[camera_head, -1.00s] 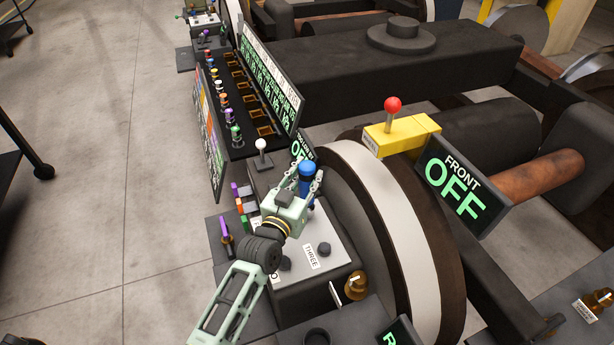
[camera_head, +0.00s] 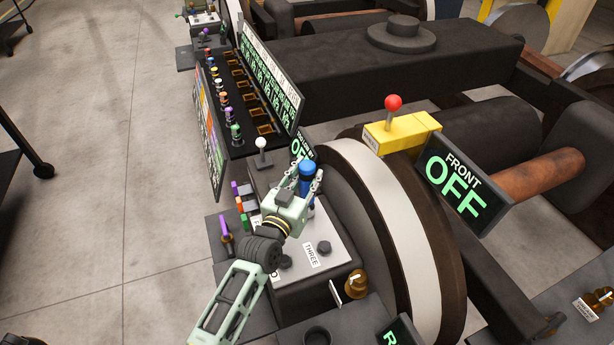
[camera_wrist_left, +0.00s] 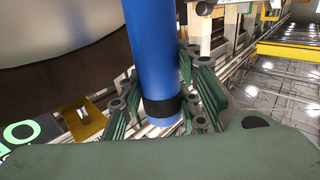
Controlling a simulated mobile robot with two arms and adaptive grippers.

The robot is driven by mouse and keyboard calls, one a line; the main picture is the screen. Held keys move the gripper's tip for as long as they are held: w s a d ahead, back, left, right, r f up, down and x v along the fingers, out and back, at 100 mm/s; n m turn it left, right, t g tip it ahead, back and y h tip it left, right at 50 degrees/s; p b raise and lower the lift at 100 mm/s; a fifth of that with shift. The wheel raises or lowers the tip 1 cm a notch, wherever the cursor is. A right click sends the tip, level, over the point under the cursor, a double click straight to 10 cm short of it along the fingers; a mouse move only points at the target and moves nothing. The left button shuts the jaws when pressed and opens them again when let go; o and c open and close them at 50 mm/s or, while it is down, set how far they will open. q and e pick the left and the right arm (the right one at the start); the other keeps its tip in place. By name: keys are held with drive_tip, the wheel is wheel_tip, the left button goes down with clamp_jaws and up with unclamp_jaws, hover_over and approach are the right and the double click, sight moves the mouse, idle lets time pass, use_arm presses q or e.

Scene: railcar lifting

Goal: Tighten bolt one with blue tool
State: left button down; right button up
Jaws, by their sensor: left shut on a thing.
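My left gripper (camera_head: 305,188) is shut on the blue tool (camera_head: 307,172), which stands about upright over the far part of the light grey bolt panel (camera_head: 327,240). In the left wrist view the blue tool (camera_wrist_left: 156,60) runs between the green fingers (camera_wrist_left: 160,108), with a black band low on its handle. Bolt one and the tool's lower end are hidden behind the gripper, so I cannot tell whether they touch. A bolt (camera_head: 324,247) beside the label THREE shows on the panel. My right gripper is not in view.
A white-knobbed lever (camera_head: 261,144) stands just beyond the panel. A large wheel (camera_head: 385,220) rises close on the right. A purple-handled tool (camera_head: 226,229) stands at the left edge. The FRONT sign (camera_head: 462,185) reads OFF. A brass knob (camera_head: 356,284) sits at the near end.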

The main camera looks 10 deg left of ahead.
sight(307, 164)
use_arm(q)
drive_tip(key=shift+s+f+b, duration=0.1)
drive_tip(key=shift+f+b, duration=0.3)
drive_tip(key=shift+f, duration=0.35)
idle(1.1)
drive_tip(key=shift+r, duration=0.1)
drive_tip(key=shift+r+p, duration=0.7)
drive_tip(key=shift+p, duration=0.05)
drive_tip(key=shift+r+p, duration=2.8)
drive_tip(key=shift+r, duration=0.2)
